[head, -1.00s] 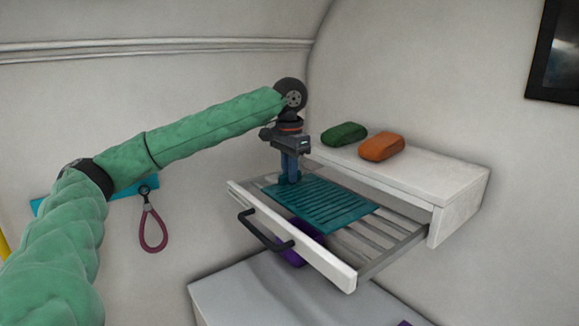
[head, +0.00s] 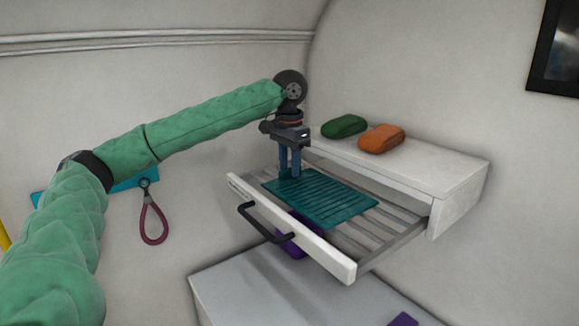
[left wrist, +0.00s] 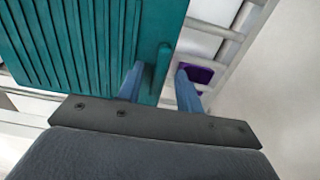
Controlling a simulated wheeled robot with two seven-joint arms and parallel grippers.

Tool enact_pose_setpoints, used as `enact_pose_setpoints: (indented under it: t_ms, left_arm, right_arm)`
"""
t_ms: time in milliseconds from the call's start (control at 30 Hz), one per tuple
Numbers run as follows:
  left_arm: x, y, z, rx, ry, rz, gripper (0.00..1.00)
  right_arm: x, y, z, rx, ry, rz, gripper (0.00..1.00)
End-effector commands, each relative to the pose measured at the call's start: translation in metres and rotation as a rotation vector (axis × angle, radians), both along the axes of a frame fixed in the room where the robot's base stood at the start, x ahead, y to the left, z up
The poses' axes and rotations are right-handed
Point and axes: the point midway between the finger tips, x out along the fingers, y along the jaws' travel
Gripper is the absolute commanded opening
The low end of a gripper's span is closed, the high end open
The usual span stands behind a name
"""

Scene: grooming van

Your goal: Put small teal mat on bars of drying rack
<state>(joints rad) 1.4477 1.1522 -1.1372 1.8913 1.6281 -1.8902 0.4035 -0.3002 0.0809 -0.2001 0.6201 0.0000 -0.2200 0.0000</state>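The small teal mat (head: 325,200), ribbed, lies flat across the bars of the drying rack (head: 388,225), which is pulled out like a drawer below a white shelf. The mat also shows in the left wrist view (left wrist: 75,40), with a raised tab (left wrist: 162,68) at its edge. My left gripper (head: 290,177) points down at the mat's far left corner. Its two blue fingers are apart, one on each side of the tab, with gaps visible in the left wrist view (left wrist: 160,85). My right gripper is not in view.
A green (head: 344,126) and an orange (head: 382,138) object sit on the white shelf (head: 430,172). The rack has a black front handle (head: 262,228). A purple object (head: 292,245) shows below it. A red loop (head: 152,220) hangs on the wall at left.

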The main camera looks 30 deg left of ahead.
Motion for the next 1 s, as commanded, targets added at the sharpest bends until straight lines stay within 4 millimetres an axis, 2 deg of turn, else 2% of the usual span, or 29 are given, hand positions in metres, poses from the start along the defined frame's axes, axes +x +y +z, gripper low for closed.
enact_pose_setpoints:
  t_ms: [33, 300, 367, 1000]
  left_arm:
    - [0.001, -0.001, 0.002, -0.001, -0.004, -0.001, 0.36]
    - [0.001, -0.001, 0.04, -0.001, -0.004, -0.001, 0.36]
    - [0.0, 0.0, 0.048, 0.001, -0.001, 0.0, 0.36]
    - [0.0, 0.0, 0.093, -0.001, -0.002, 0.0, 0.36]
  right_arm:
    - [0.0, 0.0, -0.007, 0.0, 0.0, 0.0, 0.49]
    - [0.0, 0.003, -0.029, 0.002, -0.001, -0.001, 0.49]
    - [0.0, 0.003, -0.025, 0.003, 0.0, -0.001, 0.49]
    - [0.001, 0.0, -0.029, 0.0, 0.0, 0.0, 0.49]
